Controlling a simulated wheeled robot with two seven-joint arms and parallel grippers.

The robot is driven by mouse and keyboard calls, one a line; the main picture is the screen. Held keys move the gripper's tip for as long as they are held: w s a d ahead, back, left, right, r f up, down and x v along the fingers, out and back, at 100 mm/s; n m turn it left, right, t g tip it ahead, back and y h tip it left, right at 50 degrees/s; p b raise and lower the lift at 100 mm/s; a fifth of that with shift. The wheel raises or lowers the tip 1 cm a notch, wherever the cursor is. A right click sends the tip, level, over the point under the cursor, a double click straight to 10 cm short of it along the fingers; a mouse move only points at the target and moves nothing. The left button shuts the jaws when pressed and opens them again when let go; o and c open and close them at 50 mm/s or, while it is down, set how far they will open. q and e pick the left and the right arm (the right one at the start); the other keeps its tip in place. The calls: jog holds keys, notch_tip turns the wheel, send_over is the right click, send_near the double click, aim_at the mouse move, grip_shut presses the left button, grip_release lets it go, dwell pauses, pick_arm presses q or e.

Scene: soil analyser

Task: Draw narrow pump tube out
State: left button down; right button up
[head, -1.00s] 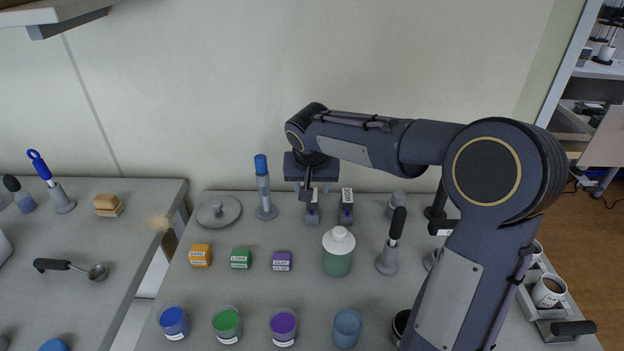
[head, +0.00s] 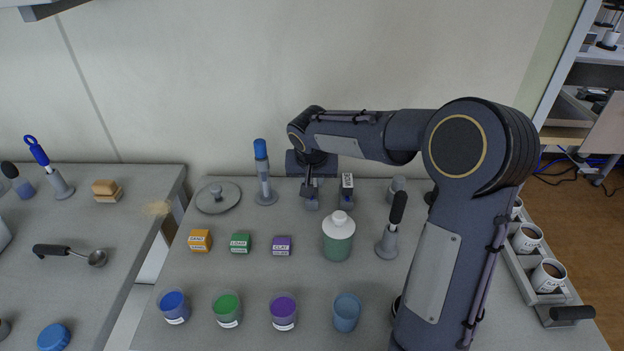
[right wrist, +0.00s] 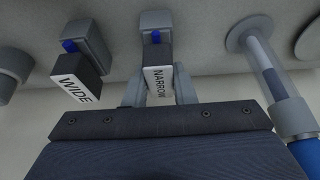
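The narrow pump tube, a dark block with a white NARROW label (right wrist: 159,80), sits upright in a grey holder with a blue part, shown in the right wrist view. My right gripper (right wrist: 158,92) has one finger on each side of it. I cannot tell whether the fingers press on it or leave a small gap. In the head view the right gripper (head: 311,188) is at the narrow tube's holder (head: 311,203) and hides most of the tube. The WIDE tube (head: 347,182) stands to its right, also in the wrist view (right wrist: 80,82). My left gripper is not in view.
A blue-capped cylinder on a stand (head: 262,172) is close on the left of the gripper. A white-lidded green bottle (head: 338,238) and a black-handled tool on a stand (head: 392,228) stand in front. Small labelled boxes and coloured jars fill the front left.

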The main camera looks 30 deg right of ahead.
grip_shut()
jog(key=shift+o, duration=0.4)
grip_release()
grip_shut()
jog(key=shift+r+p, duration=0.45)
jog(key=shift+r, duration=0.3)
jog(key=shift+r+p, duration=2.05)
jog(key=shift+r, duration=0.65)
